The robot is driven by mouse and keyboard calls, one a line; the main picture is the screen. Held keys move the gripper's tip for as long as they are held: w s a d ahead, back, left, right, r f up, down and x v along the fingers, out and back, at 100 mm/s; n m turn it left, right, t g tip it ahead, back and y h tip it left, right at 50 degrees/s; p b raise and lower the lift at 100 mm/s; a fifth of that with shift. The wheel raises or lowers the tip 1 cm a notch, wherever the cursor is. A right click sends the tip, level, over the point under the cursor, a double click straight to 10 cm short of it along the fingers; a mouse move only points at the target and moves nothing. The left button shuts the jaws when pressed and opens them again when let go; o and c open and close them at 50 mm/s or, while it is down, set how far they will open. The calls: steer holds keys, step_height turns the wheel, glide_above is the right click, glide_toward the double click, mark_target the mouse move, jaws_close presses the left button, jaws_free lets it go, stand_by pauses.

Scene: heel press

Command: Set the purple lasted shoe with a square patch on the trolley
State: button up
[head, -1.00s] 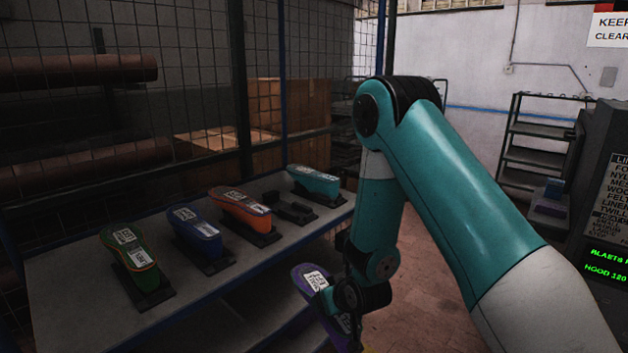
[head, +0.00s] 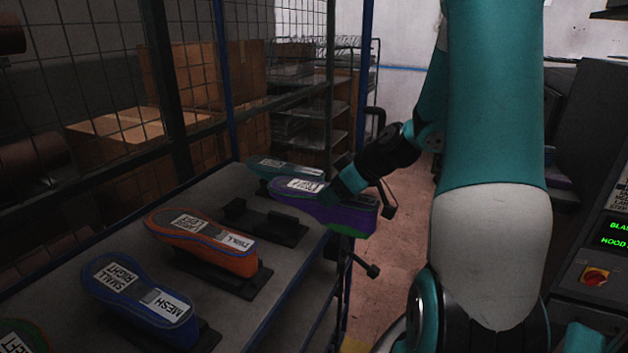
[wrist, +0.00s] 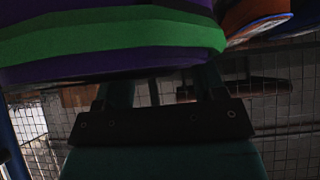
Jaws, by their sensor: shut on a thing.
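The purple lasted shoe (head: 350,212) has a green lower band and a white label on top. My gripper (head: 350,188) is shut on it and holds it over the right edge of a grey-topped stand (head: 195,195). In the wrist view the shoe (wrist: 100,42) fills the top, close to my gripper (wrist: 165,92). I cannot make out its patch shape. An empty dark cradle (head: 262,218) sits on the stand, left of and below the held shoe. I see no wheels, so I cannot tell whether this stand is the trolley.
On the stand are an orange shoe (head: 205,245), a blue shoe (head: 138,298), a teal shoe (head: 272,168) behind the purple one, and part of a green shoe (head: 20,340). Wire mesh stands behind on the left. A dark machine (head: 590,240) is at right.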

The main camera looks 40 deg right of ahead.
steer(key=shift+w+r, duration=0.2)
steer(key=shift+w, duration=0.2)
steer(key=w+a+f+p, duration=0.1)
steer(key=w+a+f, duration=0.1)
steer(key=w, duration=0.7)
steer(key=w+a+f, duration=0.2)
steer(key=w+a, duration=0.2)
steer(key=w, duration=0.5)
steer(key=shift+w+a+f+p, duration=0.15)
steer(key=shift+a+f+p, duration=0.25)
stand_by(0.3)
steer(key=shift+f+b, duration=0.5)
stand_by(0.9)
steer(key=o, duration=1.5)
steer(key=b+v, duration=0.3)
steer(key=v, duration=1.4)
steer(key=shift+d+r+b, duration=0.1)
steer(key=shift+r+b, duration=0.1)
steer(key=shift+b, duration=0.2)
